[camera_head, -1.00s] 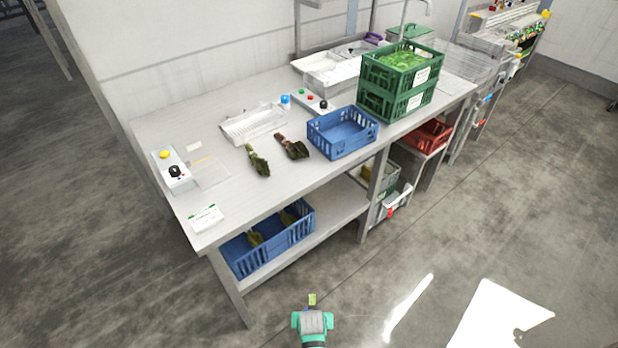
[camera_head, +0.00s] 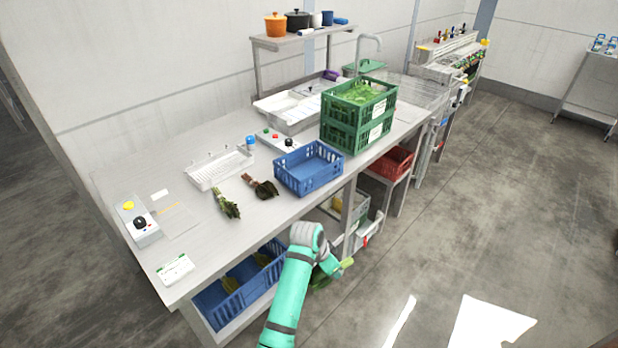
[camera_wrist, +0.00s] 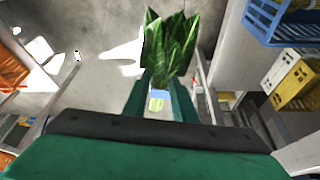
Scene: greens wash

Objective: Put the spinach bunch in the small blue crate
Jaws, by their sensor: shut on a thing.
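My gripper (camera_wrist: 160,102) is shut on a bunch of broad dark green leaves, the spinach bunch (camera_wrist: 170,45), which sticks out beyond the fingertips in the wrist view. In the head view my arm reaches up from the bottom, and my gripper is in front of the bench's front edge, below the bench top. Some green of the bunch shows beside the wrist, mostly hidden by the arm. The small blue crate (camera_head: 309,176) stands on the bench top near the front edge, above and beyond my gripper. It looks empty.
Two leafy bunches (camera_head: 227,206) (camera_head: 264,188) lie on the bench left of the blue crate. Stacked green crates (camera_head: 347,137) stand right of it. A white rack (camera_head: 218,168) and button boxes lie behind. A larger blue crate (camera_head: 233,303) sits on the lower shelf.

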